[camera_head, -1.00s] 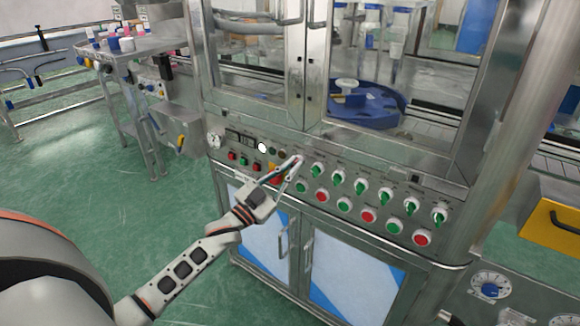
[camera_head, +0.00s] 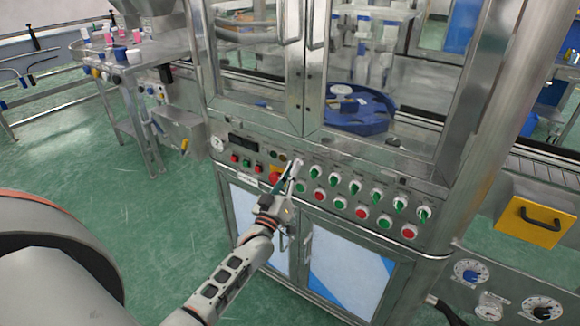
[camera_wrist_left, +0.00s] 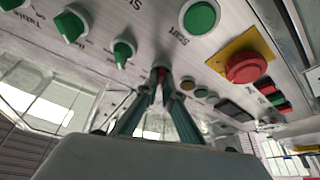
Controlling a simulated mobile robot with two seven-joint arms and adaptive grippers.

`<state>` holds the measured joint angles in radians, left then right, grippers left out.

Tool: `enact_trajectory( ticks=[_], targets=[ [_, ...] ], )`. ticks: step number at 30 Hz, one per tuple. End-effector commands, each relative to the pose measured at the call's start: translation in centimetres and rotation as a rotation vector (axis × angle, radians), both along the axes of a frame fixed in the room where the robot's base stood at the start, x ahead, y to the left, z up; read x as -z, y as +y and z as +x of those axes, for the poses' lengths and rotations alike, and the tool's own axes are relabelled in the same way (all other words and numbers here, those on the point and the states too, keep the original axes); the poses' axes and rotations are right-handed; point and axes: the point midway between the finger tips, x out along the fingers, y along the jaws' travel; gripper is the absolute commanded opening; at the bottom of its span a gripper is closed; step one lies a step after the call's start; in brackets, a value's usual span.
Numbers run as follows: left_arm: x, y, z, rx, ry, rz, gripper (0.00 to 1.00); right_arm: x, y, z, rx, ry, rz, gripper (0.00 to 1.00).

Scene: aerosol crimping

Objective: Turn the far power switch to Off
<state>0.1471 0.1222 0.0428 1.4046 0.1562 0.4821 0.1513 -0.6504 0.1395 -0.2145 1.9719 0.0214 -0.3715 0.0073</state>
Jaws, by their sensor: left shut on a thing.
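The machine's steel front panel (camera_head: 290,210) carries an upper row of green switches, the nearest visible one (camera_head: 315,173) just right of my left gripper. My left gripper (camera_head: 296,164) is at the left end of that row. It also shows in the wrist view (camera_wrist_left: 160,74), its fingers closed together at the panel on the far power switch. That switch is almost wholly hidden by the fingertips, so its setting cannot be read. Two green switches, one close (camera_wrist_left: 122,52) and one farther left (camera_wrist_left: 70,25), line up with it in the wrist view. My right gripper is not seen.
A red emergency button on a yellow plate (camera_wrist_left: 245,67) and a green Start button (camera_wrist_left: 200,17) sit close to the fingers. Green and red push buttons (camera_head: 361,213) run below the switches. Glass doors stand above, with a blue turntable (camera_head: 360,112) behind them.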

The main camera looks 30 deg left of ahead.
Motion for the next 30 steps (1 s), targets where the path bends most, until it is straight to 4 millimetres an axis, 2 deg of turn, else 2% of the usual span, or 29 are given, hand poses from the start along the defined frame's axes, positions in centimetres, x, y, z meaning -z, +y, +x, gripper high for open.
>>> enact_trajectory(
  ticks=[3, 9, 24, 26, 27, 30],
  targets=[
    [-0.2, -0.1, 0.0, 0.000, 0.001, -0.056, 0.00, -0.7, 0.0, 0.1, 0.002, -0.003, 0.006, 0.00],
    [-0.1, 0.0, 0.0, 0.000, 0.004, -0.107, 0.00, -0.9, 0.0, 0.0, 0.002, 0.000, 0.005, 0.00],
    [0.1, 0.0, 0.0, 0.000, 0.004, -0.125, 0.00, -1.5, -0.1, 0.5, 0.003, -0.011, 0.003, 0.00],
    [0.1, 0.0, 0.0, 0.000, 0.004, -0.125, 0.19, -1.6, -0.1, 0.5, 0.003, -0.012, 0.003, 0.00],
    [0.1, 0.0, 0.0, 0.000, 0.004, -0.125, 0.23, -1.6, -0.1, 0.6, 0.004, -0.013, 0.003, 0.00],
    [0.0, 0.0, 0.0, 0.000, 0.004, -0.125, 0.23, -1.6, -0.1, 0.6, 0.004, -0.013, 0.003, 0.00]
  ],
)
